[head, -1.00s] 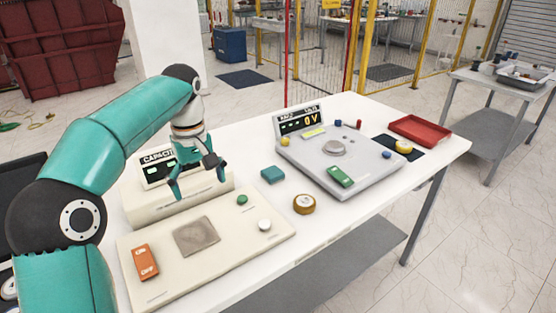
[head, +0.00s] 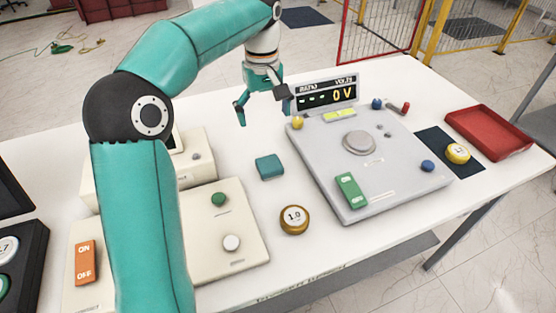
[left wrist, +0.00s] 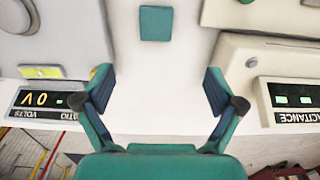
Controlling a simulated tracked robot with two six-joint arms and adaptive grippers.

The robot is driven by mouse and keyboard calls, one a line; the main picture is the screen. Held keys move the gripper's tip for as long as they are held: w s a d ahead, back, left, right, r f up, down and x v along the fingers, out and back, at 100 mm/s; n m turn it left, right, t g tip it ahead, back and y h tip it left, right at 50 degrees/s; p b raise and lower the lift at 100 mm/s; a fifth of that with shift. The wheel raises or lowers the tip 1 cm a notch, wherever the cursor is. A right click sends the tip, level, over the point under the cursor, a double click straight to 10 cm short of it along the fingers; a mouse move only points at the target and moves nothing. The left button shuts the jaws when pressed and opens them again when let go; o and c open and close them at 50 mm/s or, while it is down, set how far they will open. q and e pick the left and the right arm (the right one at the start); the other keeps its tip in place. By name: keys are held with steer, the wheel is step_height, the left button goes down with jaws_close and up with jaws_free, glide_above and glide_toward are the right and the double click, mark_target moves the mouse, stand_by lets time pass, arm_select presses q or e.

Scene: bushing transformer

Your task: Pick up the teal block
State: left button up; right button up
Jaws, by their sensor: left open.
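The teal block (head: 269,166) lies on the white table between the cream capacitance unit and the grey volts unit. It also shows in the left wrist view (left wrist: 156,23), at the top middle, ahead of the fingers. My left gripper (head: 264,106) is open and empty. It hangs above the table behind the block, close to the volts display, and is apart from the block. In the left wrist view its two fingers (left wrist: 157,92) are spread wide with bare table between them. My right gripper is not in view.
The grey volts unit (head: 400,172) stands right of the block, its display (head: 326,95) near my left gripper. The cream unit (head: 240,205) is at left. A gold-rimmed disc (head: 294,219) lies in front of the block. A red tray (head: 490,133) is at far right.

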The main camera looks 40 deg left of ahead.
arm_select(q)
glide_above(270, 163)
steer(key=f, duration=0.6)
steer(key=f+b, duration=0.1)
steer(key=f, duration=0.3)
steer(key=shift+s+a+f, duration=0.1)
steer(key=shift+s+a, duration=0.1)
steer(key=shift+s, duration=0.2)
steer(key=shift+w+d+f+p, duration=0.1)
steer(key=shift+w+f+p, duration=0.15)
steer(key=shift+f, duration=1.15)
steer(key=shift+w+d+f+p, duration=0.1)
steer(key=shift+w+f+p, duration=0.1)
steer(key=shift+f, duration=1.15)
steer(key=c, duration=1.3)
